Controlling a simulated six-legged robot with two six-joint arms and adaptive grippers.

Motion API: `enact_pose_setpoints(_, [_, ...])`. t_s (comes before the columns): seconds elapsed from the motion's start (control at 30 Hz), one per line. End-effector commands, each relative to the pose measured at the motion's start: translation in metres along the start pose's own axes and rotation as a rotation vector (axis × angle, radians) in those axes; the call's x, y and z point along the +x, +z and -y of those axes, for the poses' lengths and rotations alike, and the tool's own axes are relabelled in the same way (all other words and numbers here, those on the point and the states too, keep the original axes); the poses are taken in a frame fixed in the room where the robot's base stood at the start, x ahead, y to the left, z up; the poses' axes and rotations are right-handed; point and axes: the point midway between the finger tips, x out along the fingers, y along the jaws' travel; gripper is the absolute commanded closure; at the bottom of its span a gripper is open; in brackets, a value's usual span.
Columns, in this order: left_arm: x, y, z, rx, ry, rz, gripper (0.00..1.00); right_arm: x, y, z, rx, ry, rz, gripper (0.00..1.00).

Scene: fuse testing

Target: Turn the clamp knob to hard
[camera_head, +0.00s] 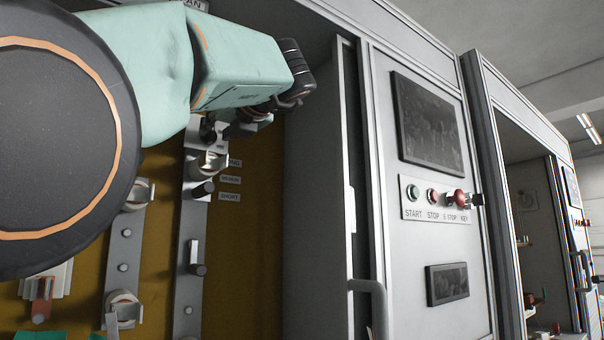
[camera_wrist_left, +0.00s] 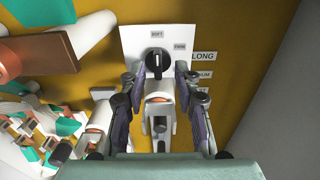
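The clamp knob (camera_wrist_left: 156,63) is a black knob on a white plate (camera_wrist_left: 133,42) in the left wrist view. Its bar stands upright in the picture, toward the label read as SOFT (camera_wrist_left: 157,34). A second label, seemingly HARD (camera_wrist_left: 180,47), lies to its upper right. My left gripper (camera_wrist_left: 158,80) is open, with one finger on each side below the knob and a visible gap between them; I see no contact with the knob. In the head view my left gripper (camera_head: 296,75) is partly hidden by my arm, and I cannot make out the knob there.
Below the knob is a metal strip with a white cylindrical holder (camera_head: 206,164). LONG and other labels (camera_wrist_left: 203,56) are beside it. A control panel (camera_head: 436,200) with buttons stands farther right. Orange wall (camera_head: 245,270) is clear.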

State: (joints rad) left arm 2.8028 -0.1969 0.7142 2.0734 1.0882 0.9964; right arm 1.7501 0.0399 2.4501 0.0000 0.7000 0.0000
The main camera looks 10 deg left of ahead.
Motion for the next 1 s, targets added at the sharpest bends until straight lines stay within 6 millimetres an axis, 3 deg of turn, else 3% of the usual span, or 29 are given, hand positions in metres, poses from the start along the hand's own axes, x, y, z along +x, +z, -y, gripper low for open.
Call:
enact_pose_setpoints(0.4, [0.0113,-0.0005,0.0014,-0.001,-0.001,-0.001,0.69,-0.0013,0.0,0.0,0.0,0.0,0.0,0.6])
enact_pose_setpoints(0.77, [0.0114,-0.0007,0.0013,0.0,-0.001,-0.001,0.99,-0.0012,0.0,0.0,0.0,0.0,0.0,0.6])
enact_pose_setpoints(1.0, [0.0112,-0.0006,0.0012,0.0,-0.001,-0.001,1.0,-0.0012,0.0,0.0,0.0,0.0,0.0,0.6])
